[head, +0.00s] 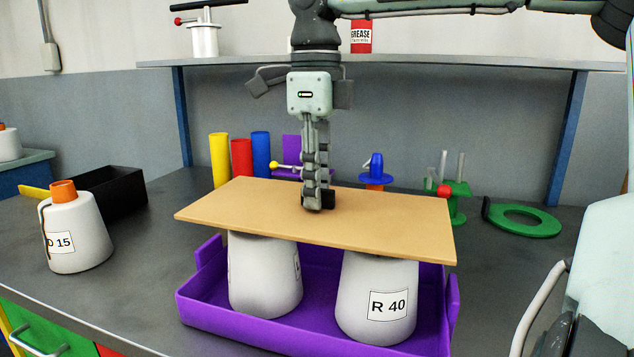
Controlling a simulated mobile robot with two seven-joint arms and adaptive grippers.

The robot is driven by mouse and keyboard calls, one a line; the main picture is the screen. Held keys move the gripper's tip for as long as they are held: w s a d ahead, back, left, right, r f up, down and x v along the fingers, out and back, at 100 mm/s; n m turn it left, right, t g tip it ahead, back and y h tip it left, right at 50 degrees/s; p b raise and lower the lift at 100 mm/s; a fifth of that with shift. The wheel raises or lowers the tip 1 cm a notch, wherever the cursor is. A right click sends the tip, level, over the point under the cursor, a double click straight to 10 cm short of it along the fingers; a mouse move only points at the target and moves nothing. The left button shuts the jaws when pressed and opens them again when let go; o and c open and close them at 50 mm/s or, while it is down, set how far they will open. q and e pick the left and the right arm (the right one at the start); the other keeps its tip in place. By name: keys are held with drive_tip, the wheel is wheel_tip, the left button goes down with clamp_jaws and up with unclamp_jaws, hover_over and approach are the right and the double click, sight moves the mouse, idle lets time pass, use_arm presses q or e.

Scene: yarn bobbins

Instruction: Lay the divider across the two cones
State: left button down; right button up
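The divider (250,208), a flat tan board, lies across the tops of two white cones and looks nearly level. The left cone (262,280) and the right cone (375,300), labelled R 40, stand upright in a purple tray (300,338). The board hides their tops. My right gripper (318,200) points straight down over the middle of the board, its fingertips at or just above the surface. Its fingers are seen nearly edge-on, so I cannot tell whether they are open or grip anything. My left gripper is not in view.
A cone labelled D 15 with an orange top (78,238) stands at the left near a black bin (112,192). Yellow, red and blue cylinders (241,158) and a blue-orange piece (375,172) stand behind the board. A green ring (525,222) lies at the right.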

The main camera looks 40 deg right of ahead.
drive_tip(key=shift+o, duration=0.2)
drive_tip(key=shift+r, duration=0.1)
wheel_tip(320, 180, up, 12)
idle(0.5)
idle(0.4)
